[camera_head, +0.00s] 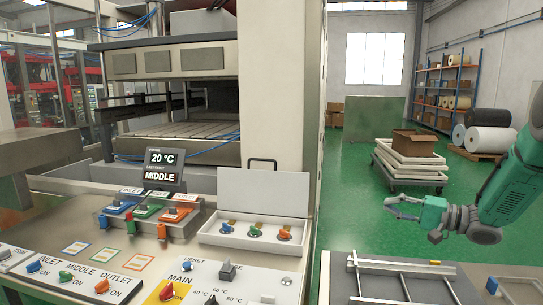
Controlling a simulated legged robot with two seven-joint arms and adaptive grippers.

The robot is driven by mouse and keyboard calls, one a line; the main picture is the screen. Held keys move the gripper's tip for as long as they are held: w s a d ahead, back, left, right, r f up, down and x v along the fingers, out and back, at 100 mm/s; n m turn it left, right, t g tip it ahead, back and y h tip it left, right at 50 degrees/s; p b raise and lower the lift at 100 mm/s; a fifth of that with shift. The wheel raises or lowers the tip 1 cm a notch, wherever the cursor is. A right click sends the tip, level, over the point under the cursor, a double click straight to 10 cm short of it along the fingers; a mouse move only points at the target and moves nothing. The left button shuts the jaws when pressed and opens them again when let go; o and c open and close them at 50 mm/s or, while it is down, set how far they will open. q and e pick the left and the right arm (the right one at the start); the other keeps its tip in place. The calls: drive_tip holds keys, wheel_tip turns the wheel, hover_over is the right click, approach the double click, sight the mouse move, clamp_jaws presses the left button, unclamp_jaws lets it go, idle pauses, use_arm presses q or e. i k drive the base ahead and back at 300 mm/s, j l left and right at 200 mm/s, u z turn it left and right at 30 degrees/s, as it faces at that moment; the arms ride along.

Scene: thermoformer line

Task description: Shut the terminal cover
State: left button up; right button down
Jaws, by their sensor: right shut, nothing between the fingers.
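The cover is open and the terminals are exposed. My right gripper (391,206) is at the right, green and grey, in front of the floor area. It is shut and empty, pointing left, well apart from the cover. My left gripper is not in view.
A display (163,165) reads 20 °C and MIDDLE. Left of the box are blue, green and orange switches (147,211). Knobs and a MAIN panel (208,283) fill the front. A machine pillar (270,90) rises behind the cover. A grey table with rails (385,281) stands below my right gripper.

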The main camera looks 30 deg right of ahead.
sight(275, 192)
drive_tip(key=i, duration=1.3)
